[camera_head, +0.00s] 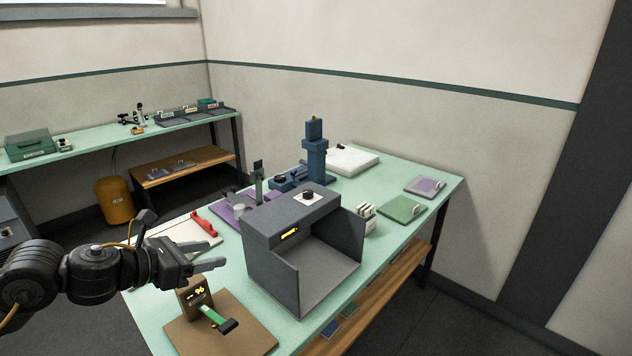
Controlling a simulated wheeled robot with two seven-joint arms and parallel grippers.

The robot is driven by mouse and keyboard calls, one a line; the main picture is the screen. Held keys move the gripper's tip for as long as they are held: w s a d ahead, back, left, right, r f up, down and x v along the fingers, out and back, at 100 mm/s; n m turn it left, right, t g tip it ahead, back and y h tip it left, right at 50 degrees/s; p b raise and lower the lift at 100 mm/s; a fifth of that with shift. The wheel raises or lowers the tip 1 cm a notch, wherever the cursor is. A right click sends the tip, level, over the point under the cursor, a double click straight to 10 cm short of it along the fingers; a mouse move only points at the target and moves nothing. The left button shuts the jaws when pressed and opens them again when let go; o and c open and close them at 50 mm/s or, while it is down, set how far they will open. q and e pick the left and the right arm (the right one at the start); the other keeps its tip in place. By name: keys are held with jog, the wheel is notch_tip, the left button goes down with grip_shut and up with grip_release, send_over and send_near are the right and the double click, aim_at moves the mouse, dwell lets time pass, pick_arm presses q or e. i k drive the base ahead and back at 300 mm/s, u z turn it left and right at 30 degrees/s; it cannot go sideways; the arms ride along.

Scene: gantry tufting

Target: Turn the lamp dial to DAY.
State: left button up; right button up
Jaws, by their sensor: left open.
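A dark grey open-fronted booth (264,232) stands on the mint-green bench. On its top is a white square plate with a small black knob (308,195), which looks like the lamp dial. Its markings are too small to read, so I cannot tell its setting. A small yellow-lit label (289,232) shows on the booth's front, also unreadable. My left gripper (218,258) is open and empty, its fingers pointing right. It is left of the booth, apart from the dial. My right gripper is not in view.
A brown board (245,342) with a small display and green strip lies below my left gripper. A white board with a red tool (202,222) lies behind it. A blue column device (316,160) stands behind the booth; green (402,209) and purple (425,187) pads lie right.

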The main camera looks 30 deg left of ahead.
aim_at(307, 194)
jog(key=i, duration=0.9)
